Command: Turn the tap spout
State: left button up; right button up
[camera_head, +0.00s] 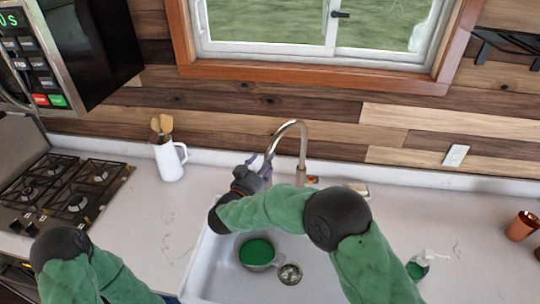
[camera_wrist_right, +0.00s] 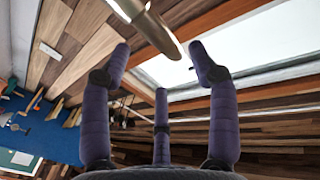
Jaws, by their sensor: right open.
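The tap spout (camera_head: 291,127) is a brushed metal gooseneck that rises behind the sink and curves over to the left. My right gripper (camera_head: 262,161), with purple fingers, is open just left of the spout's down-turned end. In the right wrist view, the spout's end (camera_wrist_right: 150,25) comes in from the top and points between the spread fingertips of the gripper (camera_wrist_right: 160,58). I cannot tell whether any finger touches it. The tap's base is partly hidden by my right arm. My left arm shows at the lower left, but its gripper is out of the picture.
A white jug of wooden utensils (camera_head: 169,160) and a gas hob (camera_head: 68,190) are left. A copper cup (camera_head: 521,226) stands far right.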

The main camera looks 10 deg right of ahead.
jog(key=v, duration=0.6)
jog(key=shift+w+r, duration=0.1)
dwell(0.3)
